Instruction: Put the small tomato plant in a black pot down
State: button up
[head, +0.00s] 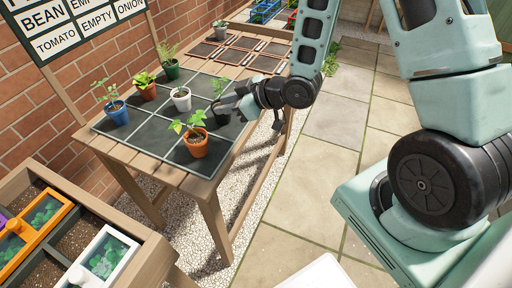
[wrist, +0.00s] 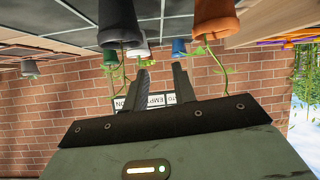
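The small tomato plant in a black pot (head: 221,117) stands upright on a dark square of the gridded table mat, partly hidden by my gripper in the head view. The black pot shows upside down in the wrist view (wrist: 120,22), its leaves hanging beside the left finger. My gripper (head: 233,102) is at the pot's right side, near its rim. In the wrist view my gripper (wrist: 162,82) has its two dark fingers apart, with nothing seen held between them. The pot appears off to the left of the gap; whether a finger touches it I cannot tell.
Close by stand an orange pot (head: 195,145) in front and a white pot (head: 181,101) to the left. Blue (head: 117,114), brown (head: 146,92) and green (head: 172,70) pots line the wall side. Brown trays (head: 240,52) lie at the back. A label board (head: 75,22) hangs left.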

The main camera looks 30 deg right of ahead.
jog(key=s+a+r+g+h, duration=0.2)
jog(key=s+r+g, duration=0.1)
jog(key=s, duration=0.5)
jog(key=s+a+r+m+g+h, duration=0.1)
jog(key=s+a+r+g+h, duration=0.1)
jog(key=s, duration=0.7)
jog(key=s+a+r+g+h, duration=0.2)
jog(key=s+r+g+h, duration=0.1)
jog(key=s, duration=0.6)
notch_tip(320, 180, up, 2)
jog(key=shift+a+r+m+g, duration=0.2)
jog(key=shift+m+g, duration=0.1)
jog(key=shift+g, duration=0.4)
jog(key=shift+s, duration=0.1)
jog(key=shift+r+p, duration=0.85)
jog(key=shift+p, duration=0.05)
